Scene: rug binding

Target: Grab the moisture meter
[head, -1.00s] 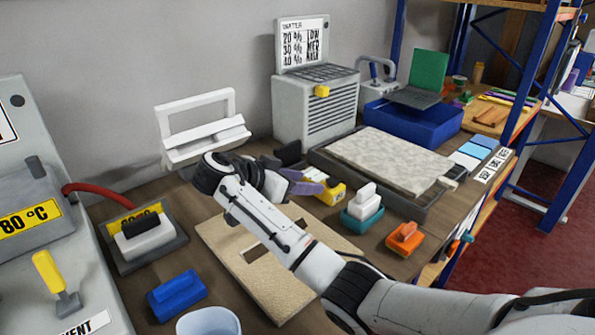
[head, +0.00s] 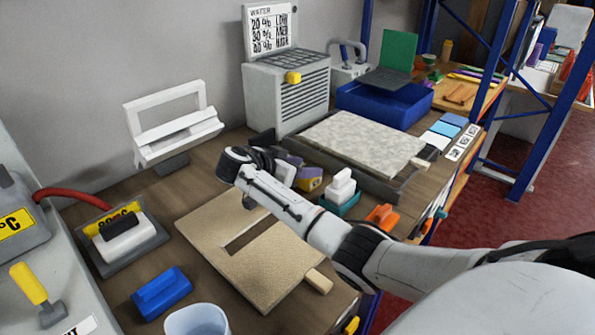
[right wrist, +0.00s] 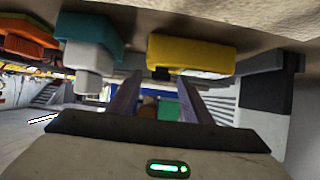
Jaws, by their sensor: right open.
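A small yellow device, which looks like the moisture meter (head: 311,181), lies on the bench in front of the grey tray, partly hidden behind my right arm. In the right wrist view the yellow device (right wrist: 200,52) has a pale edge and a dark knob and shows just beyond the fingertips. My right gripper (head: 293,168) is open, with its purple fingers low beside the device. In the right wrist view the gripper (right wrist: 160,85) has nothing between its fingers; I cannot tell whether they touch the device. My left gripper is out of view.
A teal-based white block (head: 341,188) and an orange tool (head: 383,216) stand right of the device. The tray (head: 392,183) with a pale rug piece is behind. A tan slotted board (head: 215,230) lies in front. A grey louvred box (head: 262,98) stands at the back.

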